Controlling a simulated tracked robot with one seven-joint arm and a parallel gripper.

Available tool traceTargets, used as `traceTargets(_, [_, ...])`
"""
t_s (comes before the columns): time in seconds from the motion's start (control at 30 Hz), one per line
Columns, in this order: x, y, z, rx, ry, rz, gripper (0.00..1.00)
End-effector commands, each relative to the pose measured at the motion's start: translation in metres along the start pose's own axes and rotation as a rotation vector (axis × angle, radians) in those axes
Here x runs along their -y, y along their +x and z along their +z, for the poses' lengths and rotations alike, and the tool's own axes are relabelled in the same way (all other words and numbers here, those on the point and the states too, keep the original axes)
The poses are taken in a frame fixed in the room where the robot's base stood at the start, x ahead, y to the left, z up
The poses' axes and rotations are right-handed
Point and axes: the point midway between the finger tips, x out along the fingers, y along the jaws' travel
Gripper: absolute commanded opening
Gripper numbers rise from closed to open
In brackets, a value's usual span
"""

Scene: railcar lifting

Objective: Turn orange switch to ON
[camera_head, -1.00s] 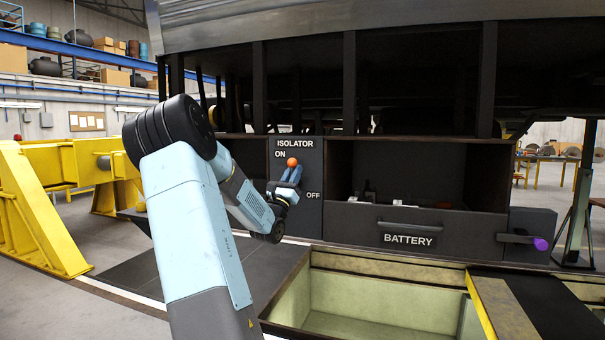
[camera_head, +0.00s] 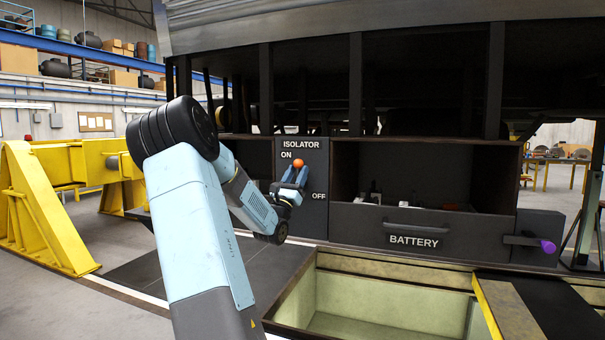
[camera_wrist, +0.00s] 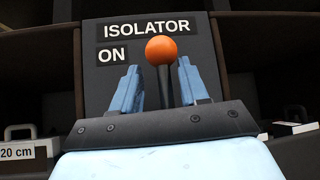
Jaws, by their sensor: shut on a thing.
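The orange switch (camera_head: 299,164) is a lever with an orange ball on a dark stem, on the dark ISOLATOR panel (camera_head: 315,218). Its ball is just right of and slightly below the ON label, and above and left of the OFF label. In the wrist view the ball (camera_wrist: 161,50) is right of ON, and the stem looks nearly upright. My gripper (camera_head: 294,175) is shut on the switch, its blue fingers on either side of the stem below the ball. In the wrist view my gripper (camera_wrist: 158,78) hides the lower stem and panel.
Right of the panel is an open BATTERY compartment (camera_head: 385,245) with a handle. A purple-ended lever (camera_head: 547,246) sticks out farther right. A yellow-edged pit (camera_head: 385,300) lies in front. A yellow frame (camera_head: 45,215) stands at the left.

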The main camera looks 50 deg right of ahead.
Motion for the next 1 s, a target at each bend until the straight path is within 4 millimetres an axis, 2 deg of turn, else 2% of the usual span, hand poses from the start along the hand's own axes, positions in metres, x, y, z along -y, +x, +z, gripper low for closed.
traceTargets(0.17, [-0.003, -0.026, -0.001, -0.003, 0.000, 0.005, 0.38])
traceTargets(0.6, [-0.005, -0.109, 0.000, -0.001, 0.000, 0.004, 0.38])
traceTargets(0.8, [-0.005, -0.129, 0.000, 0.000, 0.002, 0.003, 0.38])
traceTargets(1.0, [-0.005, -0.135, 0.001, 0.002, 0.002, 0.001, 0.38])
